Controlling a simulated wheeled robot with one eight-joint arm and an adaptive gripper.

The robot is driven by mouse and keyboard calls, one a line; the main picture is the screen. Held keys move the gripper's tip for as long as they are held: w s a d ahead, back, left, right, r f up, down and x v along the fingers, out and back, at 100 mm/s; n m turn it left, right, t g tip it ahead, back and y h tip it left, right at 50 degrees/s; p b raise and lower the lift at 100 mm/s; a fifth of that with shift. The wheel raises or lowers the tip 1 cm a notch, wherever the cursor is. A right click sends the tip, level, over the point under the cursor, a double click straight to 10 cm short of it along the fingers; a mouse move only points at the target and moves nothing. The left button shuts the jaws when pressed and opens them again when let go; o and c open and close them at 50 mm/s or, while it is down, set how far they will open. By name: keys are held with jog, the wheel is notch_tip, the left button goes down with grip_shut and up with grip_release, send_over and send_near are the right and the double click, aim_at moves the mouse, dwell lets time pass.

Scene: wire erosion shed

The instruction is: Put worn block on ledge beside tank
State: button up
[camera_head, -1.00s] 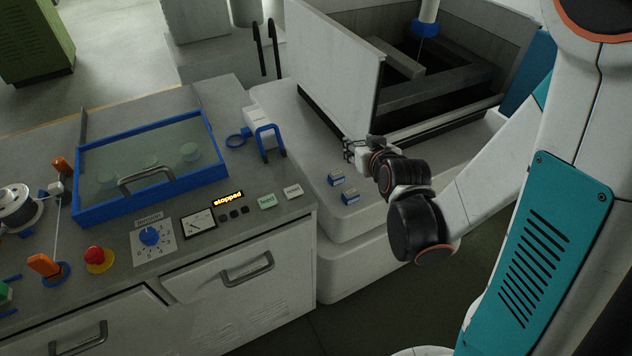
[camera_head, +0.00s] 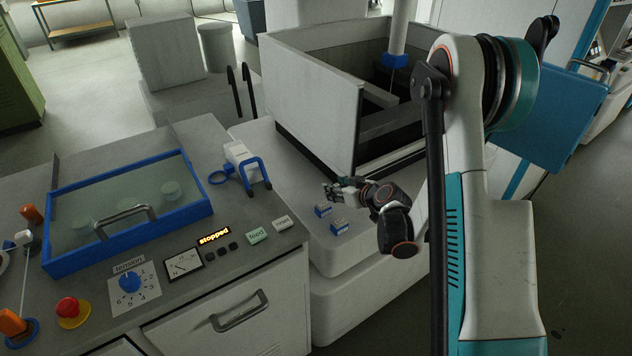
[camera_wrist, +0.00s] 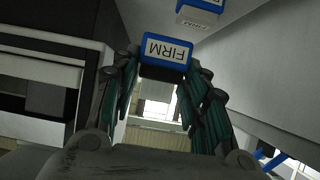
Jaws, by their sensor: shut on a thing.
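My gripper (camera_head: 341,188) is low over the pale ledge (camera_head: 362,243) beside the grey-walled tank (camera_head: 312,98). A similar labelled block (camera_wrist: 199,14) shows at the wrist view's top edge.
Left of the ledge is a control bench with a blue-framed clear lid (camera_head: 130,205), a lit "stopped" display (camera_head: 214,236) and a blue-handled part (camera_head: 245,165). The tank wall rises close behind the gripper. The ledge's front right is bare.

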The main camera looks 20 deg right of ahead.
jog(key=b+x, duration=0.1)
jog(key=x, duration=0.3)
jog(key=r+b+x, duration=0.1)
jog(key=x, duration=0.3)
jog(key=w+r+b+x, duration=0.1)
jog(key=b+x, duration=0.1)
jog(key=x, duration=0.2)
jog(key=shift+w+a+r, duration=0.15)
jog(key=shift+w+a, duration=0.1)
jog(key=shift+f+b, duration=0.9)
jog(key=shift+f, duration=1.15)
jog(key=shift+r, duration=0.1)
jog(key=o, duration=1.1)
jog(key=shift+c, duration=0.2)
